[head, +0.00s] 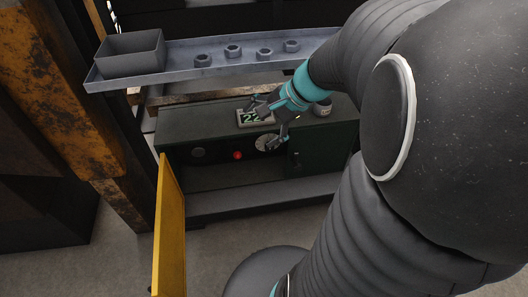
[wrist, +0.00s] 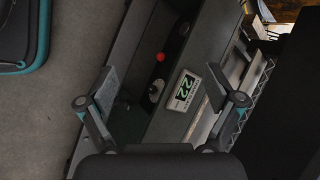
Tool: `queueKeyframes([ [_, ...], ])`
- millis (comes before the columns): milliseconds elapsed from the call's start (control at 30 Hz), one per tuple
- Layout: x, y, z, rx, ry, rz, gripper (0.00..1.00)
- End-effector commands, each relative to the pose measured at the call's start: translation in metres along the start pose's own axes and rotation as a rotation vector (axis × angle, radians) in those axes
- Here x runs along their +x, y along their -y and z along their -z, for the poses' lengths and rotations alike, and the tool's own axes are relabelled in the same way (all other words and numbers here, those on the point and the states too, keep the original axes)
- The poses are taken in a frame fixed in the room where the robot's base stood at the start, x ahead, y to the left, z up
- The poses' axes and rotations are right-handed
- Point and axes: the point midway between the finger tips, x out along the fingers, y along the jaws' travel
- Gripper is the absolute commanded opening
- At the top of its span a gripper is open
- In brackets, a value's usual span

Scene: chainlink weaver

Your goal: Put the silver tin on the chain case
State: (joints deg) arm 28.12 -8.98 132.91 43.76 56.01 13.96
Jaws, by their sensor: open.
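The dark green chain case (head: 178,133) stands low under the shelf; its front also shows in the wrist view (wrist: 131,120). A small grey, silvery tin (head: 322,107) appears to stand upright on the right part of its top, partly beside my arm. I cannot make out the tin in the wrist view. My gripper (head: 270,123) is open and empty, over the case's front top edge, left of the tin and apart from it. In the wrist view its fingers (wrist: 161,88) are spread wide, with the case between and beyond them.
A plate reading 22 (head: 252,117) lies by my gripper. A red button (head: 238,155) and a pale dial (head: 266,143) are on the case front. A yellow door (head: 170,230) stands open at left. The grey shelf (head: 180,62) above holds a box (head: 130,55) and several nuts.

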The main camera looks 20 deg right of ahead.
Motion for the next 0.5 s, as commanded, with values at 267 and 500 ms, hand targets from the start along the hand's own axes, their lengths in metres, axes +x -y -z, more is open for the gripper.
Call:
queueKeyframes([
  [267,-0.027,-0.033,-0.082,-0.656,-0.136,-0.208,0.91],
  [500,-0.055,-0.057,-0.11,-1.104,-0.272,-0.323,0.91],
])
